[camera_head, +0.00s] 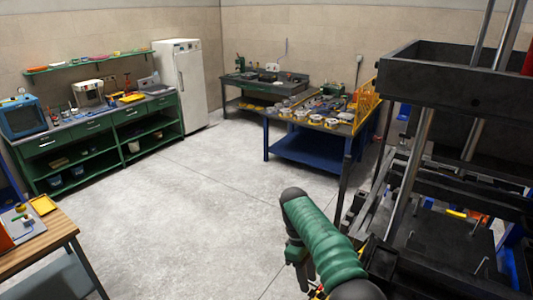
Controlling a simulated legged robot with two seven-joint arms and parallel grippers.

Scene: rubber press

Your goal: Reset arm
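My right arm, with a ribbed green sleeve, comes up from the bottom edge right of centre. Part of my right gripper (303,272) shows as a dark shape below the sleeve, mostly hidden by the arm and cut by the frame. Its fingers do not show clearly, so I cannot tell whether it is open or shut or holds anything. My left arm and gripper are not in view. The black press (440,82) with metal columns stands close on the right, beside my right arm.
A wooden-topped table (48,238) stands at lower left. A green workbench (100,128) and a white fridge (182,85) line the left wall. A blue table (305,150) and a dark green bench (262,86) stand at the back. The middle floor is clear.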

